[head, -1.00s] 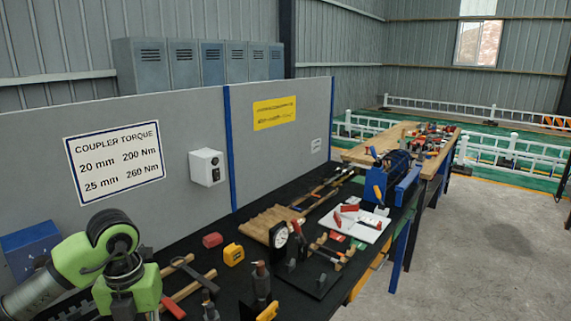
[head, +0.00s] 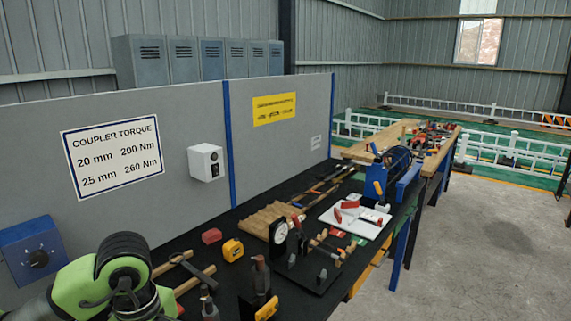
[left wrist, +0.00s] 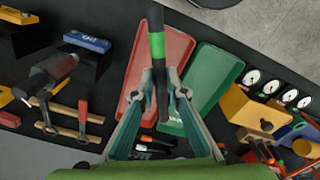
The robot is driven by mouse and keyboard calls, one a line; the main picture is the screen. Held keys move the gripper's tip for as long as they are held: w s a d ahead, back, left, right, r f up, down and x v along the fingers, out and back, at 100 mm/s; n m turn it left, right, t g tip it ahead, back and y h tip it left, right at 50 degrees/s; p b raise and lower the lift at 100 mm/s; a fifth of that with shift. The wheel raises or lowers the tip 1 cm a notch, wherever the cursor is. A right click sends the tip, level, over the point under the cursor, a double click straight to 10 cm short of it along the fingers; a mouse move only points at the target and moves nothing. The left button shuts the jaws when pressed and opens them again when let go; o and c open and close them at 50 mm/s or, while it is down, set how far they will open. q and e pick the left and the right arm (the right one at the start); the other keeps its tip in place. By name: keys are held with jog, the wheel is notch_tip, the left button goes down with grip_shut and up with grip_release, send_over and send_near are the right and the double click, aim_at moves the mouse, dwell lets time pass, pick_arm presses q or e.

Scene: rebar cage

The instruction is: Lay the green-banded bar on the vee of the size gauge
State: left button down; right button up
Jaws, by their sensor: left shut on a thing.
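The green-banded bar (left wrist: 158,75) is dark, with a bright green band (left wrist: 157,45). My left gripper (left wrist: 158,95) is shut on it in the left wrist view, and the bar points away above the red and green trays. In the head view the left arm stands at the lower left; its gripper and the bar are below the frame. A white-faced dial gauge (head: 280,232) stands on the bench in the head view, at the end of a wooden rack. I cannot make out a vee on it. My right gripper is not in view.
The red tray (left wrist: 178,50) and green tray (left wrist: 215,65) lie side by side. Several small dials (left wrist: 270,87) stand right of them. On the bench are a yellow tape measure (head: 232,250), a red block (head: 211,236) and a wooden rack (head: 262,220). A grey panel (head: 200,110) closes the back.

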pick_arm(q)
jog(key=s+m, duration=0.1)
jog(key=m, duration=0.4)
jog(key=s+d+m, duration=0.1)
jog(key=s+m, duration=0.1)
jog(key=m, duration=0.3)
jog(key=s+d+f+m+b, duration=0.1)
jog(key=s+m, duration=0.1)
jog(key=m, duration=0.3)
jog(key=shift+s+d, duration=0.1)
jog(key=shift+d, duration=0.1)
